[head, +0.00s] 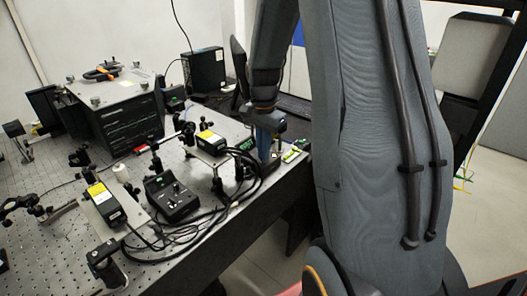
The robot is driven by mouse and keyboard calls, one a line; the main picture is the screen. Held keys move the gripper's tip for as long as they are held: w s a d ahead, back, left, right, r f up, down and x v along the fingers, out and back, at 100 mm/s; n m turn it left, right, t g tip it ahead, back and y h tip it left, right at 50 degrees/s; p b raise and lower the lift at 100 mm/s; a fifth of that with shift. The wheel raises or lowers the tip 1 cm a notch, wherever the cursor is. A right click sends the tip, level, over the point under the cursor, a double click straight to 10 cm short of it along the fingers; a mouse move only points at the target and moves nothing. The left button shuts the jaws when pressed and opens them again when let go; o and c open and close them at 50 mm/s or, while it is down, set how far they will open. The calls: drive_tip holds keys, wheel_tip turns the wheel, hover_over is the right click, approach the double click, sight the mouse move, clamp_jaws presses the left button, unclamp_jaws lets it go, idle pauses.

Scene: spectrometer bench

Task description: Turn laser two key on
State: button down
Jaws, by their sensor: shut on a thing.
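My gripper (272,152) points down at the right edge of the optical table, beside a dark controller box (240,168) with a green-lit part. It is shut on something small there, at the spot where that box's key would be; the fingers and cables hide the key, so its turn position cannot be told. A second black controller box (172,197) with knobs and a small green light stands nearer, left of my gripper. Two laser heads with yellow labels, one near (105,203) and one farther back (211,142), sit on mounts.
Black cables (215,222) loop between the boxes and close to my gripper. A large dark instrument (120,110) stands at the back left. Posts and optics fill the perforated table (50,240). Floor (280,255) shows beyond the table's right edge.

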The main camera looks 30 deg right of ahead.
drive_tip(key=c, duration=1.9)
unclamp_jaws()
drive_tip(key=shift+c, duration=0.2)
drive_tip(key=shift+r+b, duration=1)
drive_tip(key=shift+r, duration=2.95)
